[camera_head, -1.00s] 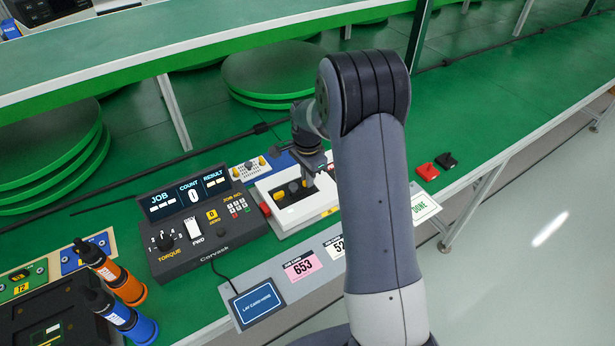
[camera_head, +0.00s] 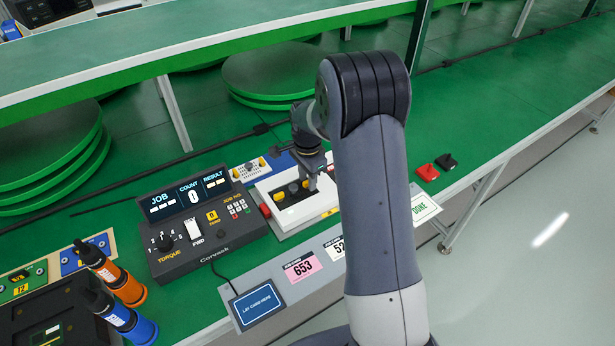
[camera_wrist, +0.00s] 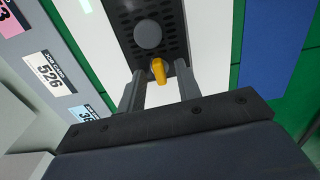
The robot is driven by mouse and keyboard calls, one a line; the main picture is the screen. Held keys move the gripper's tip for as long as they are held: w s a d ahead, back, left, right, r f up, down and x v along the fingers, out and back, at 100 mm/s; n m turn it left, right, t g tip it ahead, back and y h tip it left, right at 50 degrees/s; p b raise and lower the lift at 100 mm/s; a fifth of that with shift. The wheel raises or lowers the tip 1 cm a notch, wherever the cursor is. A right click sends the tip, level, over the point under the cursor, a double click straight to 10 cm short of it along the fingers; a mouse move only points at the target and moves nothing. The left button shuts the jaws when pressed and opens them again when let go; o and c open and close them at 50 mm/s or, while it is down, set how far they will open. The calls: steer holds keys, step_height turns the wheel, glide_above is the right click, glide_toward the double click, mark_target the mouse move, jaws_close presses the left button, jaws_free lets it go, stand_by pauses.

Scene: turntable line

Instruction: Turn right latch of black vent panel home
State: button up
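The black vent panel (camera_wrist: 150,14) with rows of holes and a round grey knob (camera_wrist: 148,35) fills the top middle of the wrist view. In the head view the panel (camera_head: 293,190) sits in a white housing (camera_head: 283,215), partly hidden by my arm. A yellow latch (camera_wrist: 158,71) is at the panel's near end in the wrist view, pointing roughly toward my wrist. My gripper (camera_wrist: 160,78) is open, with one finger on each side of the latch and gaps visible between. In the head view my gripper (camera_head: 318,178) is over the panel's right end.
A torque controller (camera_head: 205,230) stands left of the housing. Job cards (camera_head: 302,267) lie along the front strip. Orange (camera_head: 120,282) and blue (camera_head: 135,325) drivers stand at lower left. Red (camera_head: 428,172) and black (camera_head: 447,161) pieces lie on the green bench at right.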

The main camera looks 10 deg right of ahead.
mark_target(307, 181)
step_height(307, 181, up, 11)
stand_by(0.5)
steer(key=shift+f, duration=0.1)
step_height(307, 181, down, 11)
steer(key=shift+r, duration=0.1)
stand_by(0.5)
stand_by(0.4)
